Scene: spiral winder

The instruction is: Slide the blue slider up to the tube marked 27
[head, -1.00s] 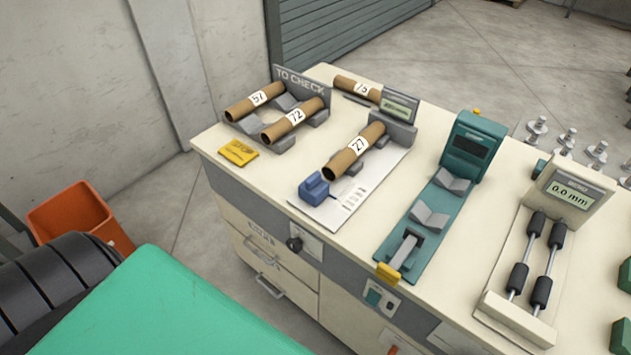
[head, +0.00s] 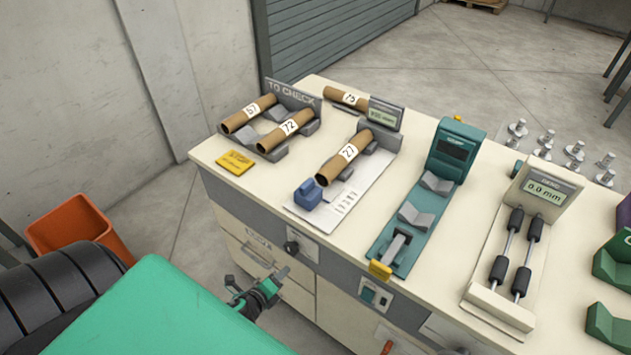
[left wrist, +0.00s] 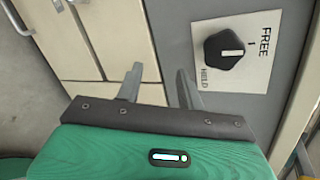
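The blue slider (head: 308,194) sits on a white printed plate (head: 327,219) near the front edge of the bench top. The brown tube marked 27 (head: 345,156) rests on a grey cradle just behind the slider, its near end close to it; I cannot tell if they touch. My left gripper (head: 282,274) is low in front of the cabinet, below the bench top. In the left wrist view its two fingers (left wrist: 158,85) are apart with nothing between them. My right gripper is not in view.
Tubes 57 (head: 249,113) and 72 (head: 286,130) lie on the TO CHECK rack. A green gauge (head: 425,200) stands right of the plate. An orange bin (head: 75,228) is left.

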